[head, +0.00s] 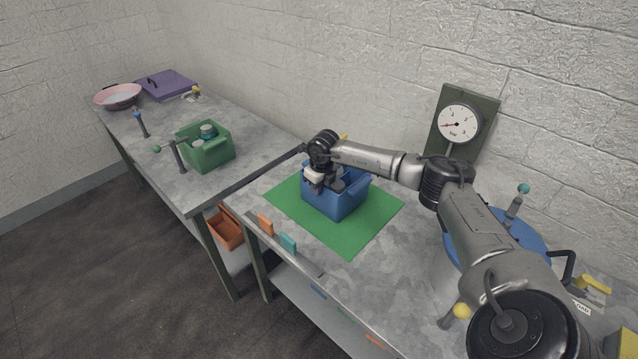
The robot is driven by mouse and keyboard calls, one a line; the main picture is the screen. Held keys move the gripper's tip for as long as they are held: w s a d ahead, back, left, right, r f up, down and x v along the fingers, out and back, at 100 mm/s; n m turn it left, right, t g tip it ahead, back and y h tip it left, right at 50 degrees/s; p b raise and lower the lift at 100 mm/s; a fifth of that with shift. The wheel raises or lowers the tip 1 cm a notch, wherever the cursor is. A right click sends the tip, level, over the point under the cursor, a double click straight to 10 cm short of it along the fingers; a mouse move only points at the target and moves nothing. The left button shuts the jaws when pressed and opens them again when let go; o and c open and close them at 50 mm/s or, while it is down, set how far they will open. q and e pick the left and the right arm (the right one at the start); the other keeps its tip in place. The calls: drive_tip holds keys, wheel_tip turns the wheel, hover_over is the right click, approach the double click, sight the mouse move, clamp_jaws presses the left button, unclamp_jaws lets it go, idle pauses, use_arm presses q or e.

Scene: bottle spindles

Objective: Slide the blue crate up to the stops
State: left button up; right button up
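The blue crate (337,204) stands upright on the green mat (360,235), near the mat's middle and back. Dark shapes show inside it, partly hidden by my arm. My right gripper (314,186) is down at the crate's left end, at or just over the rim. Its fingers are small and partly hidden, so I cannot tell whether they are closed on the rim. I cannot clearly make out the stops. My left gripper is not in view.
A dark bar (250,178) runs along the table's left end. Orange (265,224) and teal (288,244) tabs stand at the front edge. A green crate (208,153) is on the left table. A gauge (459,123) and blue disc (530,240) are at right.

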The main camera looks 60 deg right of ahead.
drive_tip(key=shift+c, duration=0.4)
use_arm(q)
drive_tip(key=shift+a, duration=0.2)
use_arm(e)
clamp_jaws()
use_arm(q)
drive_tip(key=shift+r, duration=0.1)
use_arm(e)
drive_tip(key=shift+a, duration=0.1)
